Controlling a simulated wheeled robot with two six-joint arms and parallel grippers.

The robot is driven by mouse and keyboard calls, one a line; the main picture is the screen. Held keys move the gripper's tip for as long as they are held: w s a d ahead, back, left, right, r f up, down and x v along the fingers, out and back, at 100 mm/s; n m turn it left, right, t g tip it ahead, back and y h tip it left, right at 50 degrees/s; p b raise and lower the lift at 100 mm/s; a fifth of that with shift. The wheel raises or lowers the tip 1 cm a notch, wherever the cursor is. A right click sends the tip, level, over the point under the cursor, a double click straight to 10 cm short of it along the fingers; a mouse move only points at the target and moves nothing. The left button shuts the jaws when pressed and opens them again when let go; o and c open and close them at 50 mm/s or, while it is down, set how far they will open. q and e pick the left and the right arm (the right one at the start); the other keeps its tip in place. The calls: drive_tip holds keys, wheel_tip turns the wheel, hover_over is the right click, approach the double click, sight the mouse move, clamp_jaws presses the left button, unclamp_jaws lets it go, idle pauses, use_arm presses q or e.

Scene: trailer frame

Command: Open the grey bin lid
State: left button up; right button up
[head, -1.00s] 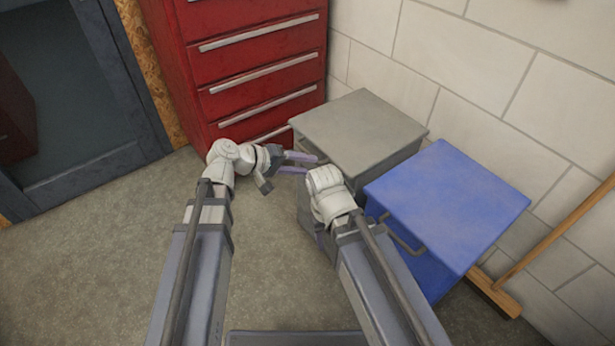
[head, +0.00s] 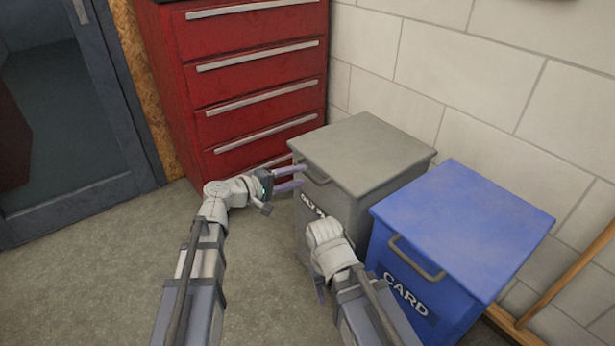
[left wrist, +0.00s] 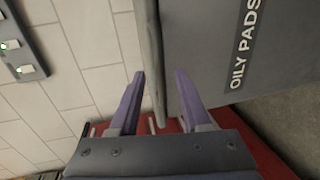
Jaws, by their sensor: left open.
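The grey bin (head: 335,212) stands by the wall with its flat grey lid (head: 362,150) shut. A handle (head: 316,174) is on the lid's front edge. My left gripper (head: 302,177) is open, its purple fingers pointing at the handle end of the lid. In the left wrist view, the open fingers (left wrist: 159,76) lie on either side of the lid's edge strip (left wrist: 151,60); whether they touch it I cannot tell. The bin's front (left wrist: 225,85) there reads OILY PADS. My right gripper (head: 318,286) is mostly hidden by its own wrist in front of the bins.
A blue CARD bin (head: 455,240) with a shut lid and a handle stands right of the grey bin. A red drawer cabinet (head: 250,80) stands behind left. A broom (head: 570,270) leans at the right. The floor (head: 100,270) at left is clear.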

sight(305, 174)
use_arm(q)
drive_tip(key=shift+b+x, duration=0.3)
drive_tip(key=shift+x, duration=1.75)
clamp_jaws()
